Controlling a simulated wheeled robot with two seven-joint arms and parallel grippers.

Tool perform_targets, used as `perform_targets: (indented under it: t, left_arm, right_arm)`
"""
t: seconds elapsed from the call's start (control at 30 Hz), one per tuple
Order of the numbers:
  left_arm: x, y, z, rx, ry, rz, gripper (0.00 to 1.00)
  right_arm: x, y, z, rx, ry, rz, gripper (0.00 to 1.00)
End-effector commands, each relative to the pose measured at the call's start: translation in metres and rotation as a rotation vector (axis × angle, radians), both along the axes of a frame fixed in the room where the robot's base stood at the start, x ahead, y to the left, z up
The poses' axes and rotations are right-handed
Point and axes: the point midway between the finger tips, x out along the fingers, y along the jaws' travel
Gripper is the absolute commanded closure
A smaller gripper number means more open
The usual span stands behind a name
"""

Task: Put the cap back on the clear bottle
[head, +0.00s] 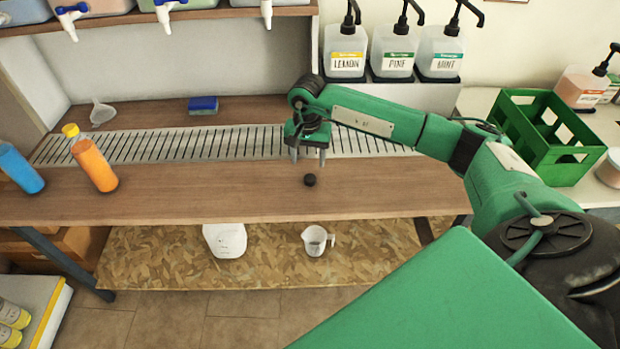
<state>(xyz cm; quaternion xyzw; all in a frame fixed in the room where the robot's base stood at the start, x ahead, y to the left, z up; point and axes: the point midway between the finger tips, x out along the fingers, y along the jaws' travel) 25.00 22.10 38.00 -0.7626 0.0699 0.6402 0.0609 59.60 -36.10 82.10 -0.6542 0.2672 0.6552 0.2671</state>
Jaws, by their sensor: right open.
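A small round black cap (310,180) lies on the wooden bench near its front edge. My right gripper (308,158) points down just above and behind the cap in the picture, its two fingers apart with nothing between them. I cannot make out a plainly clear bottle on the bench. An orange bottle (94,166) with a yellow top and a blue bottle (20,169) stand at the left of the bench. My left gripper is not in view.
A slotted metal drain strip (200,144) runs along the bench (220,190). A funnel (102,113) and a blue sponge (203,104) lie behind it. Pump bottles (394,52) and a green crate (540,130) stand at right. A measuring jug (316,240) sits on the lower shelf.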

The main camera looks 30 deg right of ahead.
Motion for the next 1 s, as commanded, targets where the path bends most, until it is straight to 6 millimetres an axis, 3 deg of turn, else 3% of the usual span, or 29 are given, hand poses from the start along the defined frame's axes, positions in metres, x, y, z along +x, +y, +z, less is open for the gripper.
perform_targets:
  t: [0.17,0.53,0.6,0.8,1.0]
  left_arm:
    - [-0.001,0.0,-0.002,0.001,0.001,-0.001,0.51]
    - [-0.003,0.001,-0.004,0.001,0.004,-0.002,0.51]
    - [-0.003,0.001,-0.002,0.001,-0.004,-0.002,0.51]
    - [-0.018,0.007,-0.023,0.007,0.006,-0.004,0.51]
    - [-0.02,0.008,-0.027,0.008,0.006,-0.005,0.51]
  right_arm:
    - [0.0,0.0,-0.015,0.0,0.0,0.001,0.43]
    - [-0.001,0.0,-0.019,0.0,0.0,0.001,0.43]
    - [-0.002,-0.001,-0.026,0.0,0.003,0.001,0.43]
    - [-0.005,-0.003,-0.055,0.001,0.002,-0.001,0.43]
    - [-0.004,-0.003,-0.068,0.001,-0.002,0.0,0.43]
